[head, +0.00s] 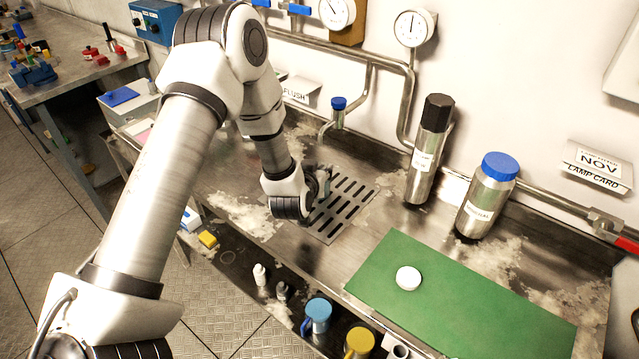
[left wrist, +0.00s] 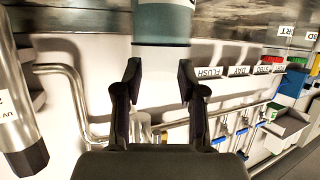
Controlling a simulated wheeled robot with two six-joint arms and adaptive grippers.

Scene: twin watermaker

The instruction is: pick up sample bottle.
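My left gripper (head: 318,192) is low over the slotted drain grate (head: 345,207) in the head view, with its fingers partly hidden by its own wrist. In the head view my gripper mostly hides that spot. My right gripper is in neither view.
A steel cylinder with a black top (head: 428,150) and a blue-capped steel bottle (head: 487,197) stand right of the grate. A white round lid (head: 408,278) lies on the green mat (head: 455,310). A blue-topped tap (head: 338,112) and pipes are behind. Mugs (head: 317,315) stand below the bench's front.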

